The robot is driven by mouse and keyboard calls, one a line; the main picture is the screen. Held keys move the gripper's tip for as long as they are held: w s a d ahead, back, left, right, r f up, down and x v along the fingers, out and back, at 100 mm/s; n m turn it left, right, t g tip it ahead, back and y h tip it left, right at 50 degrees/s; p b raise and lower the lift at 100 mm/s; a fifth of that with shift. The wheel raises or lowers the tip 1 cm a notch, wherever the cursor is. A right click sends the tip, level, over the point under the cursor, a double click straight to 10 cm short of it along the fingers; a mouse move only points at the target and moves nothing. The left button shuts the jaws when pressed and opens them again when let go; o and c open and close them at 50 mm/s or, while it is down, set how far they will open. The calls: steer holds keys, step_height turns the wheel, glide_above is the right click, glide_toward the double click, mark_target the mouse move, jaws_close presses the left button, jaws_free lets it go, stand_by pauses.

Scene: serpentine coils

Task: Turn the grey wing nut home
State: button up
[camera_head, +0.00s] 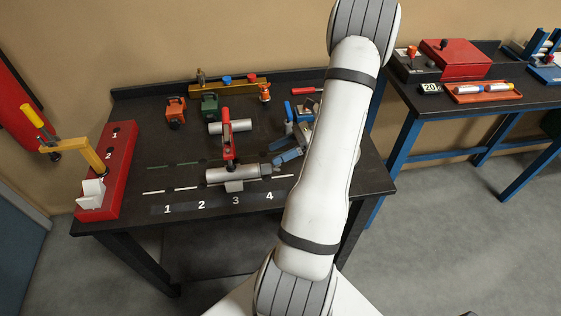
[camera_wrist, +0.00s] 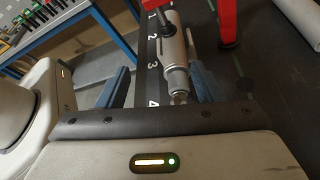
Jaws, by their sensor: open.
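A grey cylinder (camera_head: 225,174) lies on the black bench above the printed numbers, under a red clamp (camera_head: 228,135). In the wrist view the cylinder (camera_wrist: 174,48) points towards my gripper, and a small grey piece (camera_wrist: 179,98), which looks like the wing nut, sits at its near end. In the head view that end (camera_head: 278,170) is small and hard to make out. My gripper (camera_wrist: 162,72) is open, with its blue fingers on either side of the cylinder's near end. I see no finger touching it. My gripper (camera_head: 274,155) is partly hidden by my arm in the head view.
A red block with a yellow-handled clamp (camera_head: 117,165) stands at the bench's left. A second bench (camera_head: 450,98) stands right. The front strip by the numbers is clear.

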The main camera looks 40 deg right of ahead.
steer(key=shift+r, duration=1.7)
